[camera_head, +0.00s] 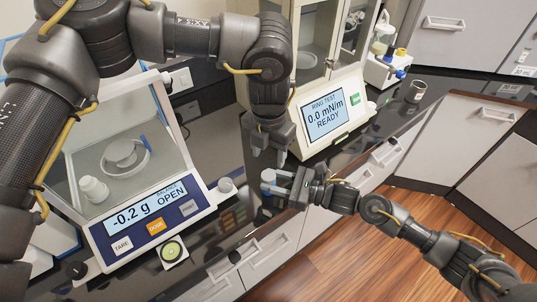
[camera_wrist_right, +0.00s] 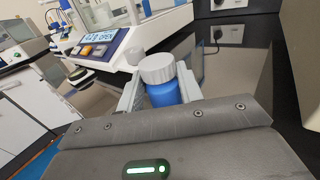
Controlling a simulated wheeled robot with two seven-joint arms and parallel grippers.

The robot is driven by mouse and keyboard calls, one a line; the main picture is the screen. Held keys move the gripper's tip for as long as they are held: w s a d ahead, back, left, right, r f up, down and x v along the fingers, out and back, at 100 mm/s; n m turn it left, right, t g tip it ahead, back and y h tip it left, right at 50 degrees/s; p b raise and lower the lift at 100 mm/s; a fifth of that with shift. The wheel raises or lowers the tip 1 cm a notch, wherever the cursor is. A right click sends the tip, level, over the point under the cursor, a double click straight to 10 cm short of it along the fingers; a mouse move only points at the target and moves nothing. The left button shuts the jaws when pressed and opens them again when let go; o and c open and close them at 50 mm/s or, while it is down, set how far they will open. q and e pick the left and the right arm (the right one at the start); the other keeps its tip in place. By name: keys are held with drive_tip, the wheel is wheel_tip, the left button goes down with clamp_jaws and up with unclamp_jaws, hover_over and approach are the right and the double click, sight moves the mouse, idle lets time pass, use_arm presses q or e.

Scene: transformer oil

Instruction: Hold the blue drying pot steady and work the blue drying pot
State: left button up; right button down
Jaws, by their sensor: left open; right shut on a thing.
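The blue drying pot (camera_wrist_right: 165,93) has a pale ribbed lid (camera_wrist_right: 157,69) on it in the right wrist view. It stands upright between the fingers of my right gripper (camera_wrist_right: 160,90), which is shut on it. In the head view the right gripper (camera_head: 276,186) comes in from the right and holds the pot (camera_head: 268,176) near the counter's middle; the fingers hide much of it. My left gripper (camera_head: 269,155) points down just above the pot, open and empty. It looks apart from the lid, but the exact gap cannot be told.
A balance (camera_head: 150,222) reading -0.2 g OPEN stands at left, with a white bottle (camera_head: 93,190) inside. A small white-capped item (camera_head: 226,186) is beside it. A ring-test instrument (camera_head: 328,112) stands behind the grippers. A metal cup (camera_head: 416,91) is at right on the dark counter.

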sight(268, 175)
use_arm(q)
drive_tip(key=shift+f, duration=3.95)
drive_tip(key=c, duration=1)
drive_tip(key=n, duration=0.3)
drive_tip(key=o, duration=1.1)
